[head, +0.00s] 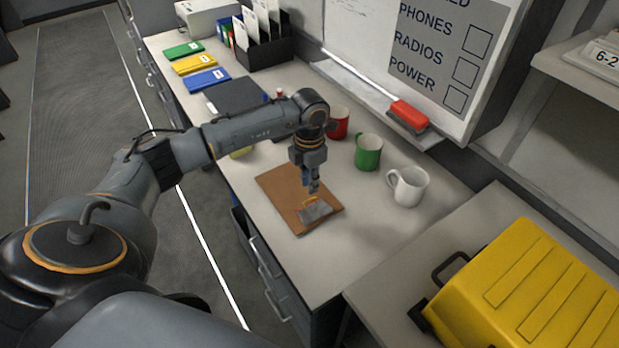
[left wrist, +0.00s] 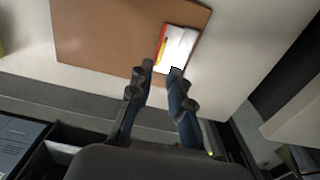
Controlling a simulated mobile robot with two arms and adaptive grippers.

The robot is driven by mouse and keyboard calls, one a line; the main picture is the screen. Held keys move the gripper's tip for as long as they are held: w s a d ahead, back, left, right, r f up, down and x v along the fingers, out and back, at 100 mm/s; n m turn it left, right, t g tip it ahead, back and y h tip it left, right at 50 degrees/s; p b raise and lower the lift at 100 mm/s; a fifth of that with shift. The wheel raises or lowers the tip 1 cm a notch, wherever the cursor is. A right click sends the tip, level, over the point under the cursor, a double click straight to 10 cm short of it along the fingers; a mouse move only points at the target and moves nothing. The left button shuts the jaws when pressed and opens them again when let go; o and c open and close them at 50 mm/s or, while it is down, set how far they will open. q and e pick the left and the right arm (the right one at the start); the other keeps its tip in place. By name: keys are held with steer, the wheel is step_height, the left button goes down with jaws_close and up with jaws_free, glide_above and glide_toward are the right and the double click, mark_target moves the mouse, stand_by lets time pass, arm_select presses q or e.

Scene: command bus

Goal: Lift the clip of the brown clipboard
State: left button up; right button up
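The brown clipboard (head: 279,187) lies flat on the grey counter, and also shows in the left wrist view (left wrist: 110,32). Its pale metal clip (head: 318,212) is at the near edge, with a red and yellow strip along one side; it also shows bright in the left wrist view (left wrist: 180,48). My left gripper (head: 313,190) points down above the clip end of the board. In the left wrist view its two fingertips (left wrist: 161,70) are apart with nothing between them, close to the clip. I cannot tell whether a fingertip touches it. My right gripper is not in view.
White (head: 409,187), green (head: 368,153) and red (head: 338,124) mugs stand right of and behind the clipboard. A yellow case (head: 545,285) sits at the lower right. Coloured binders (head: 206,80) lie farther back. The counter in front of the white mug is clear.

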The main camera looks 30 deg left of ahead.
mark_target(312, 206)
arm_select(q)
steer(key=shift+f+b, duration=1.75)
steer(key=shift+f, duration=1.05)
steer(key=shift+c, duration=0.2)
jaws_close()
